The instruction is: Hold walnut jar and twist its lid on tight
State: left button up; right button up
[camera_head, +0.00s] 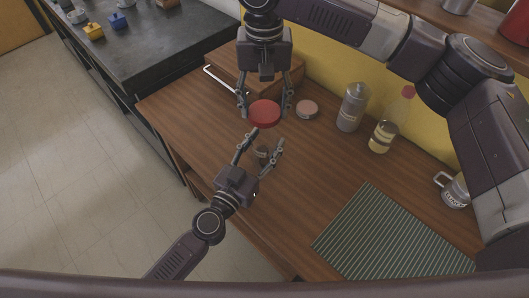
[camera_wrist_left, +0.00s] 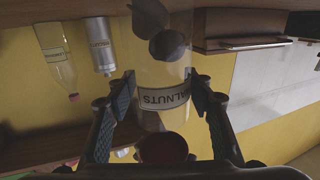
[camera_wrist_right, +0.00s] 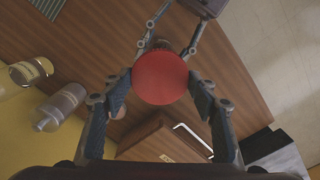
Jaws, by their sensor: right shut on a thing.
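The walnut jar is clear, with dark nuts and a label reading WALNUTS; it stands between the fingers of my left gripper in the left wrist view (camera_wrist_left: 163,97). It is small and partly hidden in the head view (camera_head: 262,152). My left gripper (camera_head: 261,141) has one finger on each side of the jar; whether they press on it, I cannot tell. The round red lid (camera_head: 264,113) is held flat between the fingers of my right gripper (camera_head: 264,108), above the jar. The lid also shows in the right wrist view (camera_wrist_right: 161,78). Whether lid and rim touch is unclear.
On the wooden counter (camera_head: 210,125), a wooden box (camera_head: 225,68) stands behind my right gripper. A striped mat (camera_head: 385,240) lies front right.

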pick_arm(q)
jog(key=c, duration=1.1)
pick_arm(e)
jog(key=shift+f, duration=2.5)
jog(key=shift+f, duration=0.85)
pick_arm(q)
grip_shut()
pick_arm(e)
jog(key=shift+f, duration=0.55)
